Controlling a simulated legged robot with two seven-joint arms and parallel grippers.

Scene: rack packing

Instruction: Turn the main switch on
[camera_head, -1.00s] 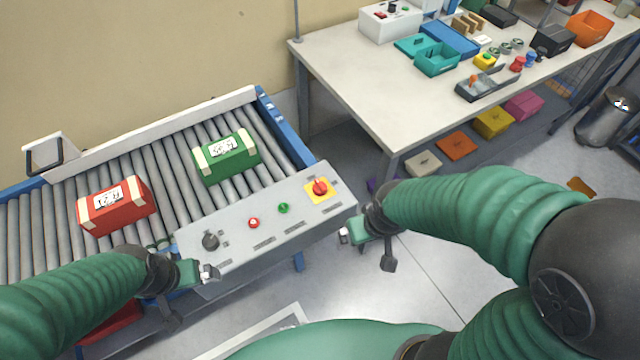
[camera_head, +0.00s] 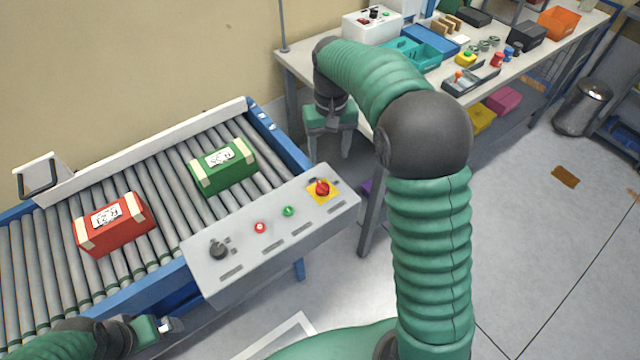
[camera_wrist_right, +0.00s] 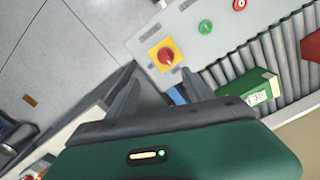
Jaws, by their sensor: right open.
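The main switch is a red rotary knob (camera_head: 322,188) on a yellow plate, at the right end of the grey control panel (camera_head: 225,265). In the right wrist view the knob (camera_wrist_right: 165,56) shows just beyond the fingertips, slightly left of centre. My right gripper (camera_head: 330,155) is open and empty, pointing down beside the panel's far right end, apart from the knob. Its two fingers (camera_wrist_right: 160,85) show spread in the wrist view. My left gripper (camera_head: 172,326) is at the lower left, in front of the conveyor; its fingers are too small to judge.
The panel also bears a green button (camera_head: 288,211), a red button (camera_head: 260,227) and a black knob (camera_head: 218,250). A green box (camera_head: 223,166) and a red box (camera_head: 114,224) lie on the conveyor rollers. A workbench (camera_head: 300,62) stands behind my right arm.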

